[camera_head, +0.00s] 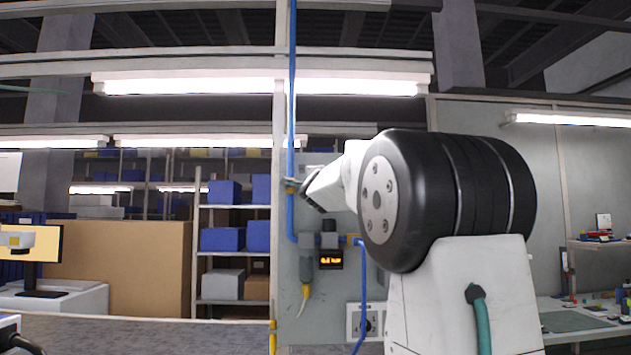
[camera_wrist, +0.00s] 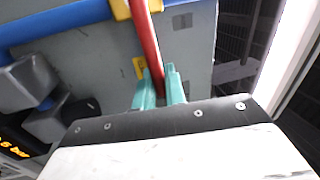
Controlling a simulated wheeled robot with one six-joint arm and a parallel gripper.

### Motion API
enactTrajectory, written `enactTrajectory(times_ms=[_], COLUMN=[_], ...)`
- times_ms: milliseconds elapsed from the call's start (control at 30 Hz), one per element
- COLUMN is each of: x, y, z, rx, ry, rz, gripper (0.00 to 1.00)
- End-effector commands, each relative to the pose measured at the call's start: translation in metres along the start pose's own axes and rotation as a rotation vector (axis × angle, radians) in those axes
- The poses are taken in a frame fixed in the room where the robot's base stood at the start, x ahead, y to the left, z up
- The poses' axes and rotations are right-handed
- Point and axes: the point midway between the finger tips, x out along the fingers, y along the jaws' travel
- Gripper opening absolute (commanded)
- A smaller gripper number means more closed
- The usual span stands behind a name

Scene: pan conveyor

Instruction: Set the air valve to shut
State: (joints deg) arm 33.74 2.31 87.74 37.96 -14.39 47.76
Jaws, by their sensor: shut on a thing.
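The air valve has a yellow body (camera_wrist: 121,10) on a blue pipe (camera_wrist: 60,28) in the wrist view. Its red lever (camera_wrist: 150,45) sticks out from the body, roughly across the pipe. My gripper (camera_wrist: 158,88) is shut on the red lever, with one teal finger on each side of it. In the head view the valve body (camera_head: 290,188) sits on the vertical blue pipe (camera_head: 291,110), just left of my gripper (camera_head: 309,196). My wrist hides part of the surroundings there, and the lever is not clear in that view.
A grey panel (camera_head: 300,325) carries the pipe, a filter unit (camera_head: 305,262) and a gauge with orange digits (camera_head: 330,259). A socket box (camera_head: 366,321) is below. Shelves with blue boxes (camera_head: 220,239) stand left, and a workbench (camera_head: 575,322) right.

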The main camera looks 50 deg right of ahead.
Motion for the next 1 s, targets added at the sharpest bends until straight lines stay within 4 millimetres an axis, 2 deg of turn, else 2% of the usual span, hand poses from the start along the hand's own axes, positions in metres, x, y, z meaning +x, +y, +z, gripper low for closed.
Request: enactTrajectory(times_ms=[233,700,733,767,1000], x=[-0.0003,-0.0005,-0.0005,-0.0005,-0.0006], y=[0.0055,0.0067,0.0067,0.0067,0.0058], z=[0.0017,0.0021,0.0022,0.0022,0.0020], rx=[0.058,0.069,0.069,0.069,0.068], ry=[0.009,0.011,0.011,0.011,0.012], rz=[0.002,0.003,0.003,0.003,0.001], gripper=[0.00,0.00,0.21,0.29,0.30])
